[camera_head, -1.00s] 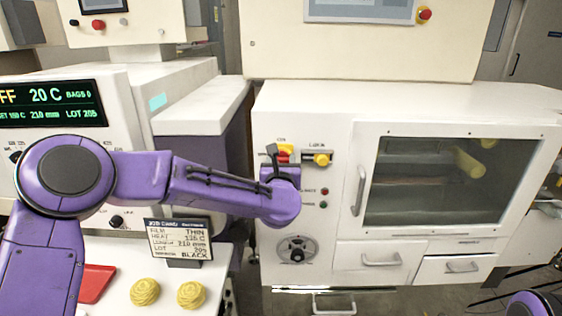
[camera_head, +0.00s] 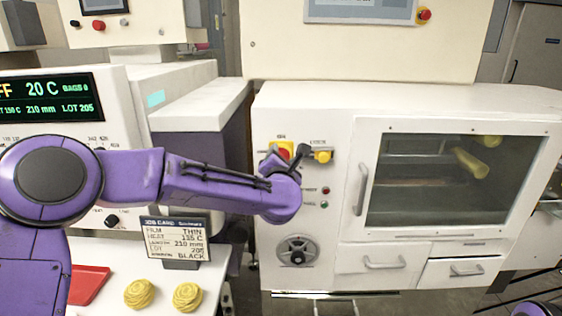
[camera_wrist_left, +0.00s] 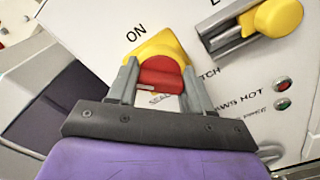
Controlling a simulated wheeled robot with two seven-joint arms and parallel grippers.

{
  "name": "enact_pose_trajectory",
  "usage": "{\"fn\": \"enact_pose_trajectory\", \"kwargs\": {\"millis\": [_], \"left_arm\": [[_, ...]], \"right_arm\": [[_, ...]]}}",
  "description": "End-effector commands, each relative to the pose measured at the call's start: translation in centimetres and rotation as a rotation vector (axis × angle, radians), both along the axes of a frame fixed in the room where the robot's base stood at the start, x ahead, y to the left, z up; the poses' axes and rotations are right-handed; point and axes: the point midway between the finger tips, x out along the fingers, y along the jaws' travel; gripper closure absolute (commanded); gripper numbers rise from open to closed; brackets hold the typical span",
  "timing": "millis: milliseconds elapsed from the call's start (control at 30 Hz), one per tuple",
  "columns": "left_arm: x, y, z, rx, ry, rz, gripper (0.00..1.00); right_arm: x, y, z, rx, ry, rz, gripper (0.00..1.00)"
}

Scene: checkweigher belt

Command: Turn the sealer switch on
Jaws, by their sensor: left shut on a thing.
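The sealer switch (camera_head: 281,149) is a red handle on a yellow mount on the white machine front, with an ON label above it. My left gripper (camera_head: 287,158) is at the switch and partly covers it in the head view. In the left wrist view the red handle (camera_wrist_left: 161,78) lies between the two grey fingers of my left gripper (camera_wrist_left: 160,84), which is shut on it. The gripper is turned over to one side. Lettering below the handle is mostly hidden. My right gripper is not in view.
A yellow knob (camera_head: 322,156) on a metal bracket sits close right of the switch. Red and green lamps (camera_head: 325,190) are below it. A windowed door (camera_head: 450,180) is further right. The display (camera_head: 45,98) ends in "FF" and reads 20 C. A job card (camera_head: 175,240) stands lower left.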

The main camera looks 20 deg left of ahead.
Motion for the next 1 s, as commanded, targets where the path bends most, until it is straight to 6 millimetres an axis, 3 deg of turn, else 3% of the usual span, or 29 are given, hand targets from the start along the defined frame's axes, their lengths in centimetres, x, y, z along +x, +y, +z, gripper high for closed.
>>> {"fn": "enact_pose_trajectory", "kwargs": {"millis": [600,1000], "left_arm": [[0.1,0.1,0.7,0.537,0.145,0.004,0.8],[0.1,0.1,0.7,0.735,0.2,0.006,0.8]], "right_arm": [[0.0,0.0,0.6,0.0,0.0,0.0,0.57],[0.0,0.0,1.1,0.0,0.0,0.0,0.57]]}}
